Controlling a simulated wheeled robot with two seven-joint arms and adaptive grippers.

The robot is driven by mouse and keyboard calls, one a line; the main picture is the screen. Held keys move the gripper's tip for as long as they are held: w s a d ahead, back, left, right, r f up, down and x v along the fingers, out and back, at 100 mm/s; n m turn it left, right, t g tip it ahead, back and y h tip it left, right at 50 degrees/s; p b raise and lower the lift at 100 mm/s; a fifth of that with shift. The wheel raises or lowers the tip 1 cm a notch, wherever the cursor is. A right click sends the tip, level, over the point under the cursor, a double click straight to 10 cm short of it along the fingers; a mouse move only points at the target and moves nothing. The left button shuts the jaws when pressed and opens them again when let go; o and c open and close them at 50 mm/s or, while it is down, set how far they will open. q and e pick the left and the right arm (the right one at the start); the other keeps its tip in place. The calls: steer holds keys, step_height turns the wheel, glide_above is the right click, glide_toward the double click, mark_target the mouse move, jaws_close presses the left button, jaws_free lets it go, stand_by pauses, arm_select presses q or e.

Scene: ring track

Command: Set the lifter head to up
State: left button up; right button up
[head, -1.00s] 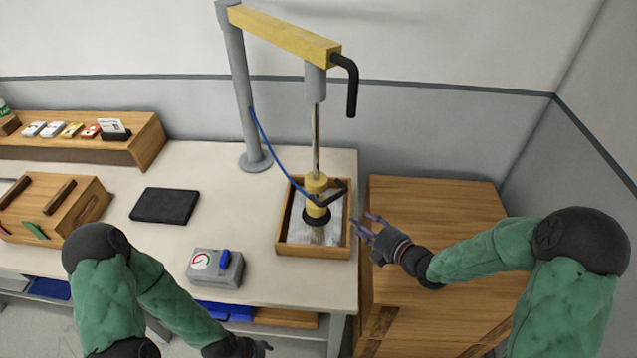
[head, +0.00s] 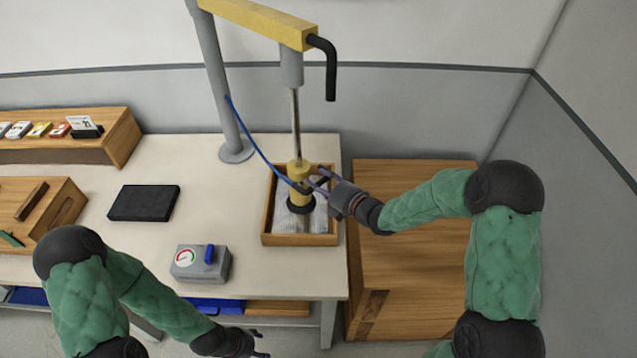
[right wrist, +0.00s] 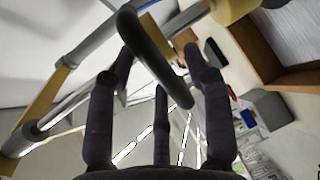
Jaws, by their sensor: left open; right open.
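The lifter head is a yellow cylinder (head: 299,172) with a black suction cup (head: 301,203) at its lower end. It hangs on a metal rod (head: 296,125) from the yellow boom (head: 262,22), low over a wooden tray (head: 300,240). A black bent handle (head: 318,184) sticks out from the head; it also shows close up in the right wrist view (right wrist: 150,50). My right gripper (head: 322,182) is open, its fingers around or beside this handle; I cannot tell if they touch it. My left gripper (head: 258,342) is open and empty in front of the table.
A grey control box (head: 200,264) with a gauge and blue lever sits left of the tray. A black pad (head: 144,203) lies further left. A wooden cabinet (head: 410,172) stands right of the table. A blue hose (head: 255,143) runs from post to head.

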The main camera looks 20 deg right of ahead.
steer(key=shift+w+a, duration=0.15)
steer(key=shift+w, duration=0.2)
jaws_close()
step_height(320, 180, up, 19)
steer(key=p, duration=0.5)
steer(key=shift+f, duration=0.1)
jaws_free()
steer(key=shift+f, duration=0.1)
steer(key=shift+s, duration=0.1)
steer(key=v, duration=1.2)
